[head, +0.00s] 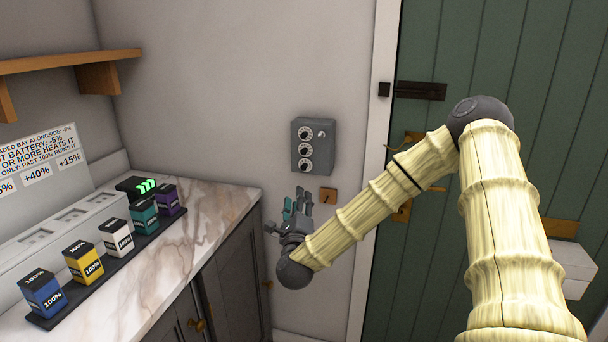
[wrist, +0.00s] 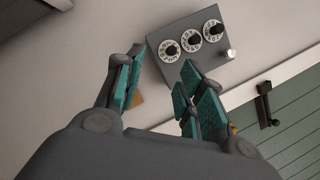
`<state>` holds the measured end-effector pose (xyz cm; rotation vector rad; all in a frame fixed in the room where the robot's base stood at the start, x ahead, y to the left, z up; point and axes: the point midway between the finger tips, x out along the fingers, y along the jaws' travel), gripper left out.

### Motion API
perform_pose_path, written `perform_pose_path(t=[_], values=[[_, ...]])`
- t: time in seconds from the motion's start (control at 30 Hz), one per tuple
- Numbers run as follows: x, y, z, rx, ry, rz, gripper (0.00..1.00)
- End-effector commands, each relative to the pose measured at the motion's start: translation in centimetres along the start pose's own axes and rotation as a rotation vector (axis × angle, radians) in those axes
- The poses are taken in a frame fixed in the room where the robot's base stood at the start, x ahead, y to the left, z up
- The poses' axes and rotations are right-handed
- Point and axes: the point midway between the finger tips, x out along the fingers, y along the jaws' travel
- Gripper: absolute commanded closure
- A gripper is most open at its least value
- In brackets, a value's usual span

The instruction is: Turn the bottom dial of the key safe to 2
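The key safe (head: 326,148) is a grey box on the wall with three white dials in a column and a small knob at its upper right. Its bottom dial (head: 305,165) has a dark centre knob; in the wrist view the bottom dial (wrist: 171,50) is the leftmost of the three. The dial numbers are too small to read. My gripper (head: 297,203) is below the key safe, apart from it, with fingers pointing up. In the wrist view my gripper (wrist: 162,65) is open and empty, its teal-padded fingers spread below the dials.
A small wooden plate (head: 328,196) is on the wall under the safe. The marble counter (head: 190,240) at left holds several battery blocks. A wooden shelf (head: 70,61) is above it. The green door (head: 470,190) is right of the safe. The wall around the safe is clear.

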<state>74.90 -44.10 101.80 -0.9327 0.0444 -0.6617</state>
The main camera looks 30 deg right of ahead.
Motion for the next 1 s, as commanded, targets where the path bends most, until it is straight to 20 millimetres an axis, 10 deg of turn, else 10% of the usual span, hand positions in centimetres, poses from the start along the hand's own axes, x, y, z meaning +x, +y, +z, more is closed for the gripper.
perform_pose_path(t=[1.0], values=[[11.3, -2.2, -0.1, 0.058, 0.011, -0.05, 0.61]])
